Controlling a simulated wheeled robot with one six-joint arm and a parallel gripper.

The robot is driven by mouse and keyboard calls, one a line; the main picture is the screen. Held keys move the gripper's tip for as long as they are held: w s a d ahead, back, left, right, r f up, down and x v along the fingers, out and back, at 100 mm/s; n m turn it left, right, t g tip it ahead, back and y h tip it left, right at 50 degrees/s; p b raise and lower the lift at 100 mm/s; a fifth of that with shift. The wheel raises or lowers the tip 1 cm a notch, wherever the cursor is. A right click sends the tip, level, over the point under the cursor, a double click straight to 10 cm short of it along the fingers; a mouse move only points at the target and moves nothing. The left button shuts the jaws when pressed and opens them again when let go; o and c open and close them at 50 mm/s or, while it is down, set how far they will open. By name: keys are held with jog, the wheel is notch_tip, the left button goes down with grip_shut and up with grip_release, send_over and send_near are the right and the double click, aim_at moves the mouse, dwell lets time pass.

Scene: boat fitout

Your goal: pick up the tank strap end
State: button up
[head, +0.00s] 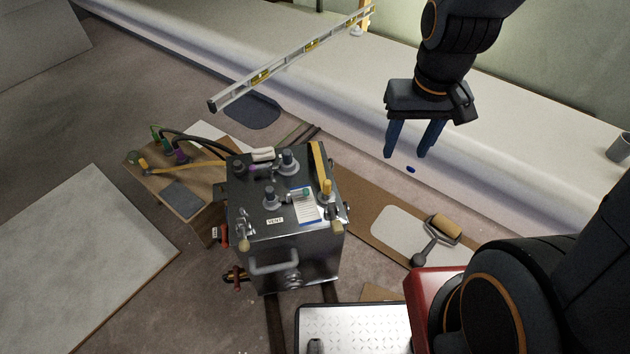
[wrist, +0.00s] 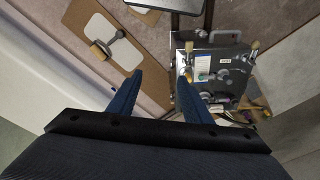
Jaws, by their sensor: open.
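A dark metal tank (head: 288,225) with fittings and a label on its lid stands on the floor in the middle of the head view. A yellow strap-like piece (head: 319,165) lies along the right side of its lid. Another yellow strip (head: 187,166) runs left from the tank over a wooden board. I cannot tell which of these is the strap end. My gripper (head: 405,154) is open and empty, pointing down, to the right of and above the tank. In the wrist view the tank (wrist: 214,85) is beyond the open fingers (wrist: 159,80), toward the right.
A long spirit level (head: 290,60) rests by the pale bench (head: 540,125). Hoses (head: 190,137) reach the wooden board (head: 150,183) at left. A pale panel (head: 85,255) lies front left.

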jog(key=w+a+f+b, duration=0.55)
jog(key=w+f, duration=0.25)
jog(key=f, duration=0.4)
jog(key=n+g+b, duration=0.1)
jog(key=n+b, duration=0.1)
jog(key=b, duration=0.5)
send_over(327, 190)
jog(key=w, duration=0.1)
notch_tip(327, 190, down, 14)
jog(key=shift+w+a+f, duration=0.1)
jog(key=shift+w+f, duration=0.05)
jog(key=shift+f, duration=0.1)
jog(key=shift+f+p, duration=0.55)
jog(key=shift+f, duration=3.2)
jog(key=c, duration=0.7)
jog(key=shift+r, duration=5.05)
